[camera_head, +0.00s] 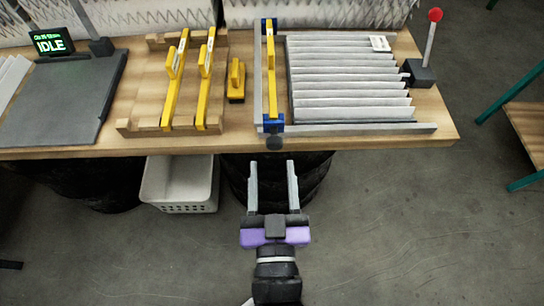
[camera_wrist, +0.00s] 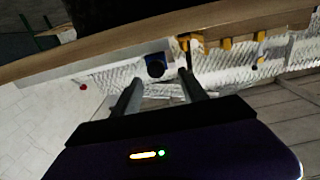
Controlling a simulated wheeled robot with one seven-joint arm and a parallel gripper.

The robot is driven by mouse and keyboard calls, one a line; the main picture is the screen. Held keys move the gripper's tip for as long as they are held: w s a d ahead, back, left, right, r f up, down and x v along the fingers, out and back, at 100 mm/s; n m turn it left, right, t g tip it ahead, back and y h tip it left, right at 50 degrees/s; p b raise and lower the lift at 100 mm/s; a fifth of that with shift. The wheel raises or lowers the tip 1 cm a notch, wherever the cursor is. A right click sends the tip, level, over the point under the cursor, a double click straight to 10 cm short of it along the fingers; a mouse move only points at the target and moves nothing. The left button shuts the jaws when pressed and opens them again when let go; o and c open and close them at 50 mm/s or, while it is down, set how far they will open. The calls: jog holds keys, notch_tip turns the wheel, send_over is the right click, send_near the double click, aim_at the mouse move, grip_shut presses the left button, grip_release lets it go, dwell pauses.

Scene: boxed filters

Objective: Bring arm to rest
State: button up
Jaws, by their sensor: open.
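My gripper (camera_head: 273,172) is open and empty in the head view. Its two grey fingers point toward the front edge of the wooden workbench (camera_head: 235,146), over the floor side of that edge. In the wrist view my gripper (camera_wrist: 160,88) also shows with its fingers apart and nothing between them. A dark round knob with a blue part (camera_wrist: 156,66) lies beyond the fingertips there. My arm reaches up from the bottom of the head view.
On the bench are a pleated white filter (camera_head: 350,80) in a frame, a yellow bar with blue ends (camera_head: 271,80), yellow tools on a wooden rack (camera_head: 160,125), a dark plate (camera_head: 62,100) and a red-knobbed lever (camera_head: 430,40). A white bin (camera_head: 180,186) stands below.

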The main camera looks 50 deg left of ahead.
jog(key=shift+s+d, duration=0.2)
jog(key=shift+d, duration=0.1)
dwell(0.4)
jog(key=d+m+t+h, duration=0.6)
jog(key=d+m+h, duration=0.15)
jog(key=d, duration=1.45)
jog(key=s+d+f+m+g+h, duration=0.1)
jog(key=s+d+h, duration=0.2)
jog(key=s+d, duration=0.2)
jog(key=s+d+f+m+g+h, duration=0.1)
jog(key=s+d+m+h, duration=0.1)
jog(key=s+d, duration=0.4)
jog(key=d+h, duration=0.1)
jog(key=d, duration=0.4)
jog(key=shift+h, duration=0.35)
